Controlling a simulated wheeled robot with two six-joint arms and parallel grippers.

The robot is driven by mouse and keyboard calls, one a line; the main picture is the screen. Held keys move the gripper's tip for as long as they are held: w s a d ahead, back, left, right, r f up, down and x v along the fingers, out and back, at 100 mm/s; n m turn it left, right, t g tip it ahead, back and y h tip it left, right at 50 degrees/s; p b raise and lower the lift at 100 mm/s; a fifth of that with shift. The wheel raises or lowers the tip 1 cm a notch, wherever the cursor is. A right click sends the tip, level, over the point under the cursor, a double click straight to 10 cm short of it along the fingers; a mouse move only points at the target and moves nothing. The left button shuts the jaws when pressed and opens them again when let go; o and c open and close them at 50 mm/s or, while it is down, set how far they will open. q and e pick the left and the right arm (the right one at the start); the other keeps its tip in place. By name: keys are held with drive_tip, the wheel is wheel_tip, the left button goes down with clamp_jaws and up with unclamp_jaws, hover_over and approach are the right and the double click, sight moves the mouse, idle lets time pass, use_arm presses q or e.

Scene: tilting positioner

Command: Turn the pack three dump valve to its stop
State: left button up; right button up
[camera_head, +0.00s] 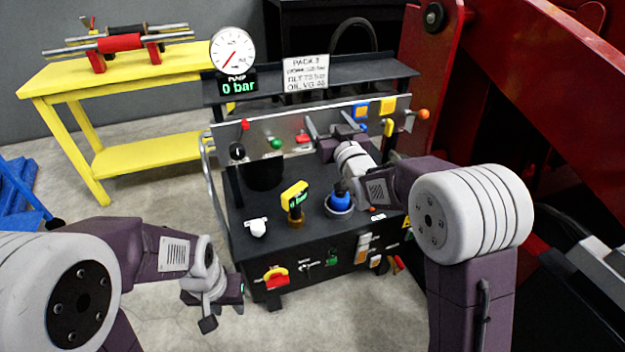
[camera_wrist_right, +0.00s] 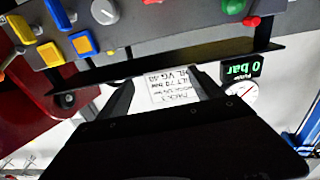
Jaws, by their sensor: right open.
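The pack three hydraulic unit (camera_head: 330,240) is a black bench with a grey control panel (camera_head: 345,122) and a white sign reading "PACK 3" (camera_head: 306,73). The sign also shows upside down in the right wrist view (camera_wrist_right: 170,88). I cannot tell for sure which fitting is the dump valve; a red-handled lever (camera_head: 244,125), a black knob (camera_head: 237,151) and a red knob (camera_head: 303,138) sit on the panel. My right gripper (camera_head: 330,125) is open and empty in front of the panel. My left gripper (camera_head: 222,310) hangs low left of the unit; its jaws are unclear.
A gauge (camera_head: 232,49) stands above a display (camera_head: 238,84) reading 0 bar. A yellow-headed brass fitting (camera_head: 295,195) and a blue cap (camera_head: 340,198) stand on the deck. A yellow table (camera_head: 150,75) is at left, red machinery (camera_head: 520,90) at right.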

drive_tip(key=b, duration=0.5)
approach(307, 140)
drive_tip(key=shift+g, duration=0.3)
drive_tip(key=b+x, duration=0.1)
drive_tip(key=x, duration=0.3)
drive_tip(key=b+x, duration=0.1)
drive_tip(key=x, duration=0.4)
drive_tip(key=shift+r, duration=0.25)
use_arm(q)
wheel_tip(307, 140, down, 11)
use_arm(e)
drive_tip(key=shift+w+r, duration=0.1)
drive_tip(key=shift+w, duration=0.25)
